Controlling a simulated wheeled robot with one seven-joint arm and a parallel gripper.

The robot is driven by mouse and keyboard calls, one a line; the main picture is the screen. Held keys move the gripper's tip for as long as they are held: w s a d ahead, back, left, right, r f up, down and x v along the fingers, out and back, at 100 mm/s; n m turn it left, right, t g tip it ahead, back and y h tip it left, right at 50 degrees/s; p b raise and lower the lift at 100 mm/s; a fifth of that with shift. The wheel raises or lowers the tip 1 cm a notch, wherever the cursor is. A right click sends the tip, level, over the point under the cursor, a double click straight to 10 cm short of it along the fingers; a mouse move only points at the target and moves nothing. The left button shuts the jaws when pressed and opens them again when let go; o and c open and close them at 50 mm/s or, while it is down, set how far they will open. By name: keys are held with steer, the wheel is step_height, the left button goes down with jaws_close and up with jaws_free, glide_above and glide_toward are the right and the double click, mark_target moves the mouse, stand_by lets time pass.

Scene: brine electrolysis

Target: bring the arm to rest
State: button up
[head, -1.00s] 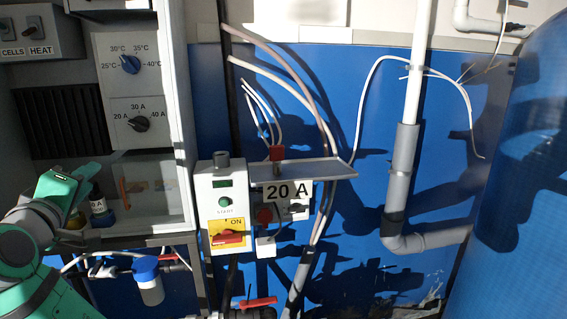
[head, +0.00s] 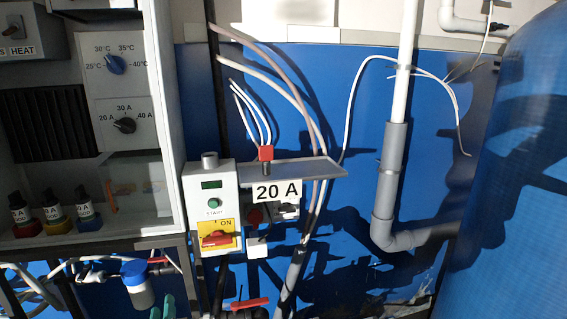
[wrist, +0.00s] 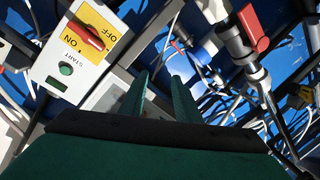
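My gripper (wrist: 160,78) shows in the wrist view as two green fingers with a clear gap between them. It is open and holds nothing. In the head view only the green tips of my gripper (head: 162,307) show at the bottom edge, below the white control box (head: 208,188). The rest of my arm is out of the head view. In the wrist view the control box (wrist: 77,52) is tilted at the upper left of the fingers, apart from them.
A shelf (head: 315,168) carries a red-topped plug (head: 265,154) with white wires above a 20 A label. A blue-capped filter (head: 137,280) and a red-handled valve (head: 250,303) sit low. A grey pipe (head: 388,180) and blue tank (head: 510,180) are right.

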steer(key=s+d+f+m+h, duration=0.2)
steer(key=s+d+f+m, duration=0.3)
steer(key=s+d+f, duration=1.25)
steer(key=s+d+m+h, duration=0.1)
steer(key=s+d, duration=0.3)
steer(key=s, duration=0.4)
steer(key=s+d+r+m+h, duration=0.1)
steer(key=s+d+m, duration=0.2)
steer(key=s, duration=0.5)
steer(key=s+d+m+h, duration=0.1)
steer(key=s+d+m, duration=0.1)
steer(key=s+d, duration=0.4)
steer(key=shift+s+r+h, duration=0.25)
steer(key=shift+s+h, duration=0.15)
steer(key=shift+s, duration=0.5)
steer(key=shift+a, duration=0.15)
